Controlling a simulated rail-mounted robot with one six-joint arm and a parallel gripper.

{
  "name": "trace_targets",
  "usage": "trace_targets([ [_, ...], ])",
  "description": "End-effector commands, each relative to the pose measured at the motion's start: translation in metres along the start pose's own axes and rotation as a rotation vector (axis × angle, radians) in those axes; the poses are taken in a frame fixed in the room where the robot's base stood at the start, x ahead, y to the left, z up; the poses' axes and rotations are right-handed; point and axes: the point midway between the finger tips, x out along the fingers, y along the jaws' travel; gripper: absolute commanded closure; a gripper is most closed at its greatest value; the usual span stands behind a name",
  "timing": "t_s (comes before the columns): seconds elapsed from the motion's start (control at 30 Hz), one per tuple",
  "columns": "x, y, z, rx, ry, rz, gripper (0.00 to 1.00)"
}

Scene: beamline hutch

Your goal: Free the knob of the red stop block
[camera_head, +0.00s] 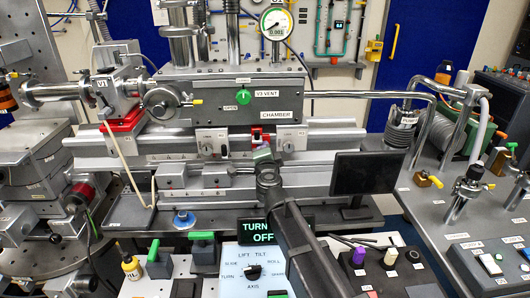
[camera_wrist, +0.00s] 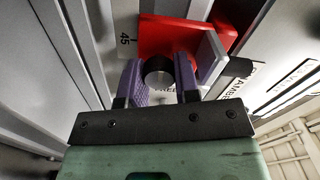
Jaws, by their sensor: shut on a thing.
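The red stop block (camera_head: 257,133) sits on the grey rail below the chamber, partly hidden by my gripper (camera_head: 262,150) in the head view. In the wrist view the red stop block (camera_wrist: 172,34) lies just beyond my fingers, beside a scale mark reading 45. Its round black knob (camera_wrist: 158,65) stands between the two purple finger pads of my gripper (camera_wrist: 159,78). The fingers are closed on the knob, one on each side. The knob is hidden in the head view. I cannot tell how tight its thread is.
The grey rail (camera_head: 310,178) runs left and right under my gripper. A dark monitor (camera_head: 367,172) stands close on the right. The chamber (camera_head: 190,124) with its green vent knob (camera_head: 243,97) is above and behind. A panel reading TURN OFF (camera_head: 262,231) is in front.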

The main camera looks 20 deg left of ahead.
Motion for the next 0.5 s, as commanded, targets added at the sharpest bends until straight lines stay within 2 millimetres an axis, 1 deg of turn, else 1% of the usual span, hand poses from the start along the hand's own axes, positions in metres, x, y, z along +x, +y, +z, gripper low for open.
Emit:
trace_targets([
  [0.4, -0.0007, 0.0003, 0.0000, -0.009, 0.000, 0.000, 0.94],
  [0.43, -0.0007, 0.0003, 0.0000, -0.009, 0.000, 0.000, 0.69],
  [0.5, -0.0006, 0.0003, 0.0000, -0.009, 0.000, 0.000, 0.58],
])
